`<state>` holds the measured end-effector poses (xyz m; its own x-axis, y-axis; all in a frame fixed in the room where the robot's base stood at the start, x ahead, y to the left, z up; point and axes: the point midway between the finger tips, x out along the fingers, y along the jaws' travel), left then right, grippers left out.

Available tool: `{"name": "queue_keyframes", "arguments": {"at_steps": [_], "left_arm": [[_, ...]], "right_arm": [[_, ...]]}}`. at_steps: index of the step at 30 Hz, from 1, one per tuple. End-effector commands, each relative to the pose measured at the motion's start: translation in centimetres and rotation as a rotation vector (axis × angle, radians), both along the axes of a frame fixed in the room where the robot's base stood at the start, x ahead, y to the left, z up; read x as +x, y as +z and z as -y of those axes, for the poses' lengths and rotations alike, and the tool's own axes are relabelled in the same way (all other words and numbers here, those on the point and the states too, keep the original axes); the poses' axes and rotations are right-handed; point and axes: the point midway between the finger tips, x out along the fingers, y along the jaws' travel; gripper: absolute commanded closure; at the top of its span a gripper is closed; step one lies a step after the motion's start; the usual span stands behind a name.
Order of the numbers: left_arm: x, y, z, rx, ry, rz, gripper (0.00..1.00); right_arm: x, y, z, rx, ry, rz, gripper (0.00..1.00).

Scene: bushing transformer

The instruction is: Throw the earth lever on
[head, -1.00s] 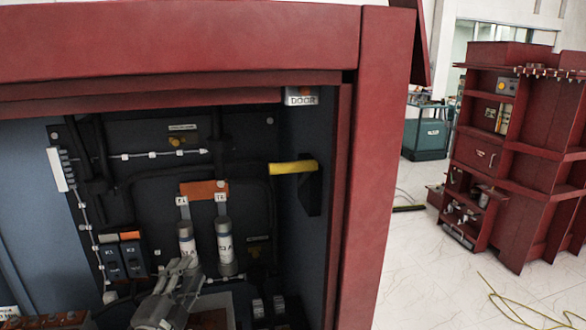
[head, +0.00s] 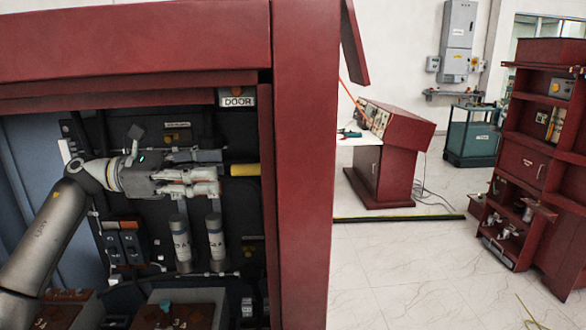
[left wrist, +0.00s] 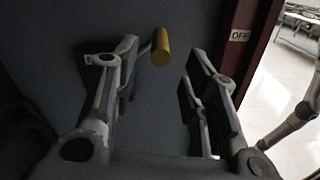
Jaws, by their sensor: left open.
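The earth lever's yellow handle (head: 245,170) sticks out near the right inner wall of the open red cabinet. My left gripper (head: 216,171) reaches into the cabinet from the left, with its fingers pointing right toward the handle. In the left wrist view the yellow grip (left wrist: 161,47) shows between the two spread fingers (left wrist: 163,68), near the tip of the left finger. The gripper is open and holds nothing. I cannot tell whether a finger touches the handle. The lever's base is mostly hidden in the head view. My right gripper is not in view.
Two fuse cylinders (head: 216,237) stand below my gripper, with switch blocks (head: 122,243) to their left. A red console (head: 390,150) stands beyond on open floor.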

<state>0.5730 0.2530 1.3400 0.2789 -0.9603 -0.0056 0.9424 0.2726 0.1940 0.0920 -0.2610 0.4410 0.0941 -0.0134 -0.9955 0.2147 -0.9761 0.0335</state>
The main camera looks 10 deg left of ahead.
Motion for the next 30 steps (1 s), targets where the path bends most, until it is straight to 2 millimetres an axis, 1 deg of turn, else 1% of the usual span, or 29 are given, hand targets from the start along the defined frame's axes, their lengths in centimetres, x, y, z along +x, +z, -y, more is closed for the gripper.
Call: {"name": "queue_keyframes", "arguments": {"at_steps": [2,5,9,12,15,18,21,25,30], "left_arm": [[0.1,0.1,0.3,0.01,-0.002,0.002,0.59],[0.4,0.2,1.6,0.009,-0.006,0.001,0.59],[1.1,0.4,4.2,0.007,-0.007,0.0,0.59],[1.6,0.4,6.1,0.006,-0.007,0.0,0.59],[2.1,0.3,7.8,0.005,-0.007,0.0,0.59],[2.5,0.2,9.0,0.005,-0.005,0.0,0.59],[2.8,0.0,9.8,0.005,-0.003,0.001,0.59],[2.9,-0.1,10.2,0.006,-0.002,0.0,0.59],[2.9,-0.2,10.2,0.006,-0.002,0.0,0.59]], "right_arm": [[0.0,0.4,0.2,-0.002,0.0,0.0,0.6],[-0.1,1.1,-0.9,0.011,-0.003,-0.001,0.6],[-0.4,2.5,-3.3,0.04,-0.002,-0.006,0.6],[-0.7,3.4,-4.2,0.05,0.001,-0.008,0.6],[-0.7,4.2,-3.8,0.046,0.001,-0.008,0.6],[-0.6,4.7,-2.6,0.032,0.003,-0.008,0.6],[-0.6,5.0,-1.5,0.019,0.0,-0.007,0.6],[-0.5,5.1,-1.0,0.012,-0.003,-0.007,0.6],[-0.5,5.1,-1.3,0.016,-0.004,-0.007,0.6]]}}
